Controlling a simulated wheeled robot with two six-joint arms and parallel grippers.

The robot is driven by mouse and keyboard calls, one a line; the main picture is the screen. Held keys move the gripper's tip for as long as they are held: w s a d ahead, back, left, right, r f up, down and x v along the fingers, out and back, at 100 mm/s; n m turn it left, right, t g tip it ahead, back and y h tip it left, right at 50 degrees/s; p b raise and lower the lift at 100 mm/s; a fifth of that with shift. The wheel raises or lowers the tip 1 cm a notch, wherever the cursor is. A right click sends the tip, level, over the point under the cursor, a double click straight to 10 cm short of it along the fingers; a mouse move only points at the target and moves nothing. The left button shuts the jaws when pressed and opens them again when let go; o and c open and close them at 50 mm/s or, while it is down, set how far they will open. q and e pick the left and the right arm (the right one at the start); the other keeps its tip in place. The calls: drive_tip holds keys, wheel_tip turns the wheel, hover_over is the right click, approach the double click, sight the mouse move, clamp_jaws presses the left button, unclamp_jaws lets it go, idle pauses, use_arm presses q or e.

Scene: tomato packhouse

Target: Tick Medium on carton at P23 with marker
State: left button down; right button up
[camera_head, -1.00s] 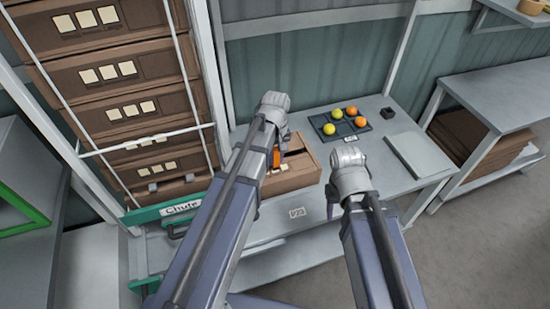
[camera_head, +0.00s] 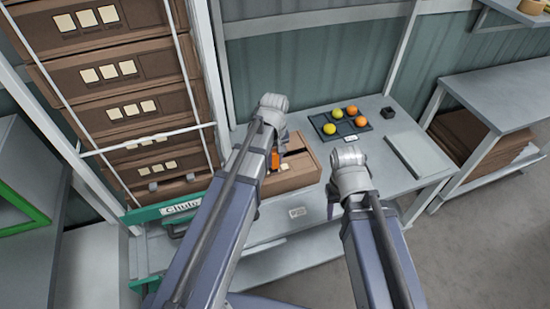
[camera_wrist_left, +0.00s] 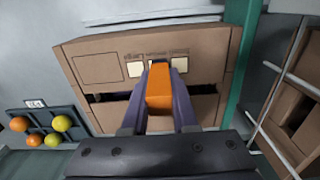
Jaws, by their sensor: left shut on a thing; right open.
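My left gripper (camera_head: 276,160) is shut on an orange marker (camera_wrist_left: 159,88) and holds it at the near side of the brown carton (camera_head: 295,176). In the left wrist view the carton (camera_wrist_left: 215,50) has a row of pale boxes on its face. The marker's far end overlaps the middle box (camera_wrist_left: 158,58), between the left box (camera_wrist_left: 135,68) and the right box (camera_wrist_left: 180,64). I cannot tell whether the tip touches, and no mark is readable. A label (camera_head: 297,212) lies on the table in front of the carton. My right gripper (camera_head: 331,207) is open, right of the carton, its fingers partly hidden.
A dark tray (camera_head: 326,136) with several yellow and orange tomatoes stands behind on the table (camera_head: 385,165). A small black block (camera_head: 388,113) and a grey flat panel (camera_head: 419,155) are at the right. A rack of stacked cartons (camera_head: 123,90) and a green-edged chute (camera_head: 160,213) stand left.

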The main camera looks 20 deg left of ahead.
sight(274, 152)
use_arm(q)
drive_tip(key=shift+r+p, duration=2.95)
drive_tip(key=shift+r, duration=0.05)
